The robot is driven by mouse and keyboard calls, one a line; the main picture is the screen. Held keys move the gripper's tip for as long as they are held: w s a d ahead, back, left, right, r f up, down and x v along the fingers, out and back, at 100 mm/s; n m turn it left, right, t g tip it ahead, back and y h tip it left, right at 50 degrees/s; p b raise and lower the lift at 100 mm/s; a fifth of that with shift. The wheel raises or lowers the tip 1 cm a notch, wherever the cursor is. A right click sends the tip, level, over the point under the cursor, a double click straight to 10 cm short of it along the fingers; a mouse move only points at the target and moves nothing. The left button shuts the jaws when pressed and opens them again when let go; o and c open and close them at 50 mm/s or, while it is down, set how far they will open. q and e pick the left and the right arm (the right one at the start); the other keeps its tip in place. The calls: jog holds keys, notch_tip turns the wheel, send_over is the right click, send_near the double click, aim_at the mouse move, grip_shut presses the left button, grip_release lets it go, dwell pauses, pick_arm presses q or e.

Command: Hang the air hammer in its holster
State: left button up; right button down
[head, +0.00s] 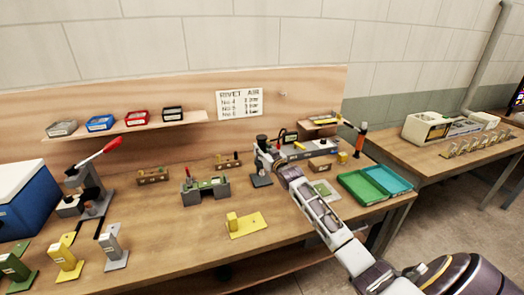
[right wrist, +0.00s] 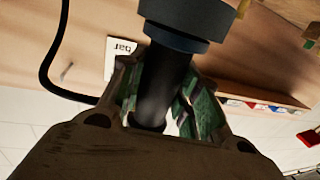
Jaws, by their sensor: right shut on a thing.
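My right arm reaches in from the lower right in the head view. Its gripper (head: 272,160) is over the back middle of the workbench. In the right wrist view the gripper (right wrist: 158,110) is shut around a dark cylindrical body, which I take to be the air hammer (right wrist: 168,75). I cannot tell which thing is the holster. My left gripper is not in view.
The bench (head: 170,225) holds a yellow fixture (head: 246,225), a grey-green fixture (head: 204,190) and a red-handled press (head: 85,180). Green and teal trays (head: 361,189) lie at the right. A black hose (right wrist: 52,65) curves past the gripper. Bare bench lies at front centre.

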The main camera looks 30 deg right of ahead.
jog(key=c, duration=1)
grip_release()
jog(key=shift+r, duration=0.2)
jog(key=shift+o, duration=0.2)
jog(key=shift+f, duration=0.25)
jog(key=s+a, duration=0.1)
jog(key=s, duration=1.1)
jog(key=shift+r, duration=0.2)
jog(key=shift+f, duration=0.1)
